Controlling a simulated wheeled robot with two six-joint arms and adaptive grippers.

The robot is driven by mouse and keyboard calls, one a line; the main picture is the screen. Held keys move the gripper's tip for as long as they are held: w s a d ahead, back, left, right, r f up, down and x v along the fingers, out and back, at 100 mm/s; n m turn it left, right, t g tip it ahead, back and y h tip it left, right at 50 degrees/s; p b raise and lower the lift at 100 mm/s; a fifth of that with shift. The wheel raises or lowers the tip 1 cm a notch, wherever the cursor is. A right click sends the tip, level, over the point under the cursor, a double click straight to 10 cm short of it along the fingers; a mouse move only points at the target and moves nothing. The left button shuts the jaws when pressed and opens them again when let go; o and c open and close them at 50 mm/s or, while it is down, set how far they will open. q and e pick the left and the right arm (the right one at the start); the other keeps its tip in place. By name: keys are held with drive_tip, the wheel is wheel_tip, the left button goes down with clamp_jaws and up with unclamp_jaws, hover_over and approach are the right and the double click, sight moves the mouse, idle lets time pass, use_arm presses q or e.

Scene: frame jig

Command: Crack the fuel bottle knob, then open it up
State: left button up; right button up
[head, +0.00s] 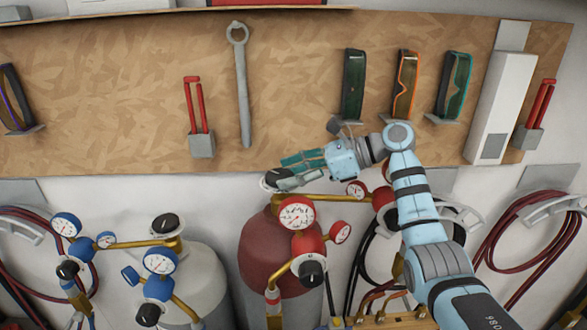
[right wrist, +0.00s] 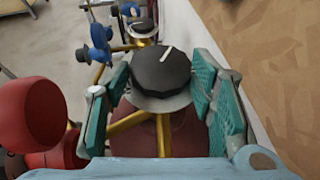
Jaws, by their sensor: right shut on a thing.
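The fuel bottle appears to be the dark red cylinder (head: 262,240) in the middle of the head view. Its black top knob (head: 272,178) is partly covered by my right gripper (head: 290,172). In the right wrist view, the black knob (right wrist: 161,68) with a white pointer line sits between the two teal finger pads. My right gripper is shut on this knob from its two sides. The dark red bottle top (right wrist: 140,135) shows below it. My left gripper is in neither view.
A grey bottle (head: 200,275) with blue gauges stands to the left. Red gauges (head: 297,213) and a lower black knob (head: 312,272) sit on the red bottle's front. Behind is a wooden tool board (head: 290,60) with a wrench (head: 242,90) and glasses. Hoses hang at right.

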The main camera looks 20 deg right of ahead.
drive_tip(key=shift+f, duration=0.1)
drive_tip(key=o, duration=1)
drive_tip(key=shift+a, duration=0.1)
drive_tip(key=shift+o, duration=0.9)
drive_tip(key=shift+w+a, duration=0.2)
drive_tip(key=v, duration=0.7)
drive_tip(key=shift+s+d, duration=0.1)
drive_tip(key=shift+d, duration=0.2)
